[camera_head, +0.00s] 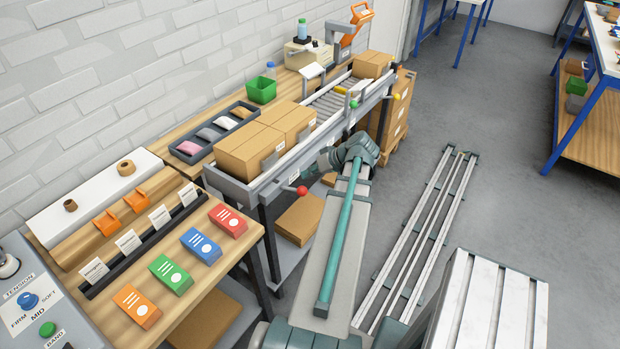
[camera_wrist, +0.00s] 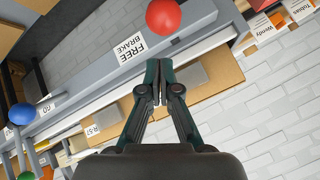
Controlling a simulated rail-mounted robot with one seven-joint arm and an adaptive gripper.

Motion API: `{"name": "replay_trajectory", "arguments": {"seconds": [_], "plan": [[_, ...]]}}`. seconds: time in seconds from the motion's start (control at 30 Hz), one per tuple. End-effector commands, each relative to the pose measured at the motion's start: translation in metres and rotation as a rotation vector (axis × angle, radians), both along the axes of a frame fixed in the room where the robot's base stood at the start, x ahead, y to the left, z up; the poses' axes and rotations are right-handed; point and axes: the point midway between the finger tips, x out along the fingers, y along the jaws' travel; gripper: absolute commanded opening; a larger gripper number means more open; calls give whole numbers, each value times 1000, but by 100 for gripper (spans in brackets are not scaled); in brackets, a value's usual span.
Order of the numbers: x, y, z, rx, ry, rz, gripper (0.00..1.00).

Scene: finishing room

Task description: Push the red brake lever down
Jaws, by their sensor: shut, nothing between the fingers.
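The red ball knob (camera_head: 302,190) of the brake lever sticks out from the front rail of the conveyor in the head view. In the wrist view the red knob (camera_wrist: 163,16) is at the top, beyond my fingertips and apart from them. A label reading FREE and BRAKE (camera_wrist: 132,48) is on the rail beside it. My gripper (camera_wrist: 157,80) is shut and empty, pointing at the rail. In the head view my gripper (camera_head: 320,164) is small, just above and right of the knob, partly hidden by my wrist. The lever's stem is hardly visible.
Cardboard boxes (camera_head: 252,150) stand on the conveyor (camera_head: 240,187) close behind the rail. Another knob, blue (camera_wrist: 22,114), is on the left in the wrist view. A workbench with coloured boxes (camera_head: 227,220) stands at the left. The floor to the right holds rails (camera_head: 425,220).

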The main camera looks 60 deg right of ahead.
Motion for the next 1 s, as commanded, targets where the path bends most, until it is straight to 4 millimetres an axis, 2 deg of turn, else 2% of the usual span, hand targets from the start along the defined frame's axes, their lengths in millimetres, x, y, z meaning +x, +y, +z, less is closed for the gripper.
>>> {"name": "replay_trajectory", "arguments": {"seconds": [0.03,0.07,0.1,0.3,0.53,0.7,1.0], "plan": [[6,-6,13,-3,-6,2,0],[5,-7,16,-4,-7,1,0],[-6,-7,16,-5,-6,-3,0],[-41,-10,39,-6,-8,-5,0],[-69,-13,58,-5,-9,-3,0],[-77,-13,65,-4,-9,-1,0],[-78,-13,66,-4,-9,-1,0]]}}
